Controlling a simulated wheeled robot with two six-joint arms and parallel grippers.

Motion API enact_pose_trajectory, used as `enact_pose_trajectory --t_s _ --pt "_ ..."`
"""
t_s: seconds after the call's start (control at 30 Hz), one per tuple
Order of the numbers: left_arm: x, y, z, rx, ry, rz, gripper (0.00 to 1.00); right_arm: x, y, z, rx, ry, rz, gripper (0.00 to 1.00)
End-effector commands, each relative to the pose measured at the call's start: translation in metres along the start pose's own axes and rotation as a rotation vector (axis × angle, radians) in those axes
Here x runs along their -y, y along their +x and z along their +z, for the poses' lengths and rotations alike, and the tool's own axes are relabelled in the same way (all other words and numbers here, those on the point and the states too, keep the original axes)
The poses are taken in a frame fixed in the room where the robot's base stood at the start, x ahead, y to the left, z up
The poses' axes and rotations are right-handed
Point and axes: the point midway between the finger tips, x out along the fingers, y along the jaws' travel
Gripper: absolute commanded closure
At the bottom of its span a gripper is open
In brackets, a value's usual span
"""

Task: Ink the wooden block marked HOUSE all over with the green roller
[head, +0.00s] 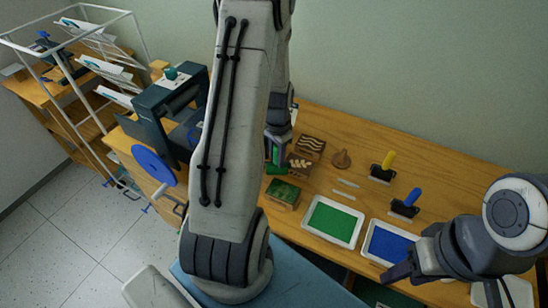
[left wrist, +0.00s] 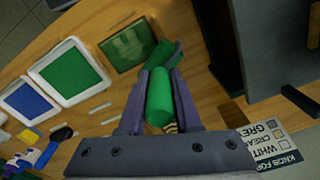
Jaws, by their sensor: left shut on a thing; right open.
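A wooden block with a green top face (head: 283,192) lies near the table's front edge; its face also shows dark green in the left wrist view (left wrist: 128,47). No HOUSE lettering is legible. My left gripper (head: 276,150) is shut on the green roller's handle (left wrist: 159,98), just behind the block. The green roller head (left wrist: 164,54) is beside or over the block's edge; I cannot tell whether it touches. My right gripper (head: 440,288) is open and empty at the table's front right. My left arm hides part of the table's left side.
A green ink tray (head: 332,221) and a blue ink tray (head: 386,243) lie right of the block. Wave (head: 311,146) and leaf-patterned (head: 299,164) blocks stand behind it. Yellow-handled (head: 382,168) and blue-handled (head: 405,205) rollers stand farther right. A dark press (head: 160,120) is at left.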

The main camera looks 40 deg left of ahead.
Motion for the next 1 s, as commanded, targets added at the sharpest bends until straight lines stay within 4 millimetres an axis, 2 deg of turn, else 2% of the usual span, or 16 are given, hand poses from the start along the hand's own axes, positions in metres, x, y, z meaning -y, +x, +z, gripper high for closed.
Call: enact_pose_trajectory --t_s 0.03,0.5,1.0 --pt "-0.003 -0.009 -0.003 -0.001 0.008 0.000 1.00 0.001 -0.008 0.000 0.000 0.000 0.000 0.50" --pt "-0.010 -0.050 -0.008 0.000 0.020 0.000 1.00 0.003 -0.043 -0.002 0.001 0.002 0.000 0.50" --pt "-0.010 -0.053 -0.009 0.000 0.021 0.000 1.00 0.003 -0.045 -0.002 0.001 0.002 0.000 0.50"
